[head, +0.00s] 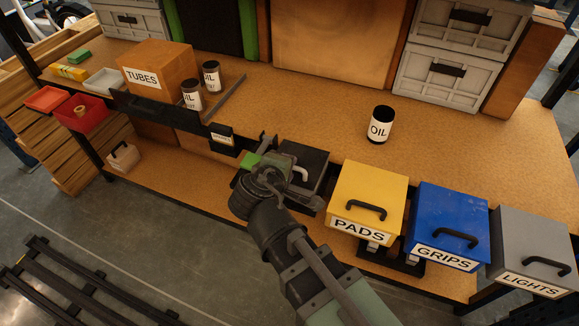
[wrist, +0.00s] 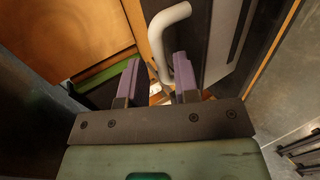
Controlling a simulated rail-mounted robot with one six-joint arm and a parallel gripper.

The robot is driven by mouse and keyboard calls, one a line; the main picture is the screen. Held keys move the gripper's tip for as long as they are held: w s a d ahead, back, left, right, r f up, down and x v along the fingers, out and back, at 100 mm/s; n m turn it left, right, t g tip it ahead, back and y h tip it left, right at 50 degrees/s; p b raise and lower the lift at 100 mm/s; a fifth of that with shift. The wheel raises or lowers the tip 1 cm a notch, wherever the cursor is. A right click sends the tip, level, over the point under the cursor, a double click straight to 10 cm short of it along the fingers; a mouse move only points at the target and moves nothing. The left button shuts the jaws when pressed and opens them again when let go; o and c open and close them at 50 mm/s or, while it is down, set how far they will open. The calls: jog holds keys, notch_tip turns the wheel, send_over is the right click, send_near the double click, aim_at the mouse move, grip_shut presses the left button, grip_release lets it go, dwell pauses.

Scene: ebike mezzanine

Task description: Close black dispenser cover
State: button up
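The black dispenser (head: 308,158) stands left of the yellow one, partly hidden behind my gripper (head: 270,170). Its pale curved handle (head: 301,174) shows just right of the gripper. In the wrist view, the handle (wrist: 167,28) is a white bent bar on a dark panel (wrist: 222,40), which appears to be the black cover. My gripper (wrist: 157,68) has its two purple fingers apart, and the handle's lower end shows between or just beyond them. I see no clear contact. How far the cover stands open cannot be told.
Yellow PADS (head: 371,190), blue GRIPS (head: 450,215) and grey LIGHTS (head: 535,245) dispensers line the bench edge to the right, lids down. An OIL can (head: 380,125) stands behind on the cork bench. A TUBES box (head: 158,70) stands left. The bench middle is clear.

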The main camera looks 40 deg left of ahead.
jog(key=shift+o, duration=0.6)
jog(key=shift+s, duration=0.1)
jog(key=p+v, duration=0.5)
jog(key=v, duration=0.5)
jog(key=shift+s+r, duration=0.2)
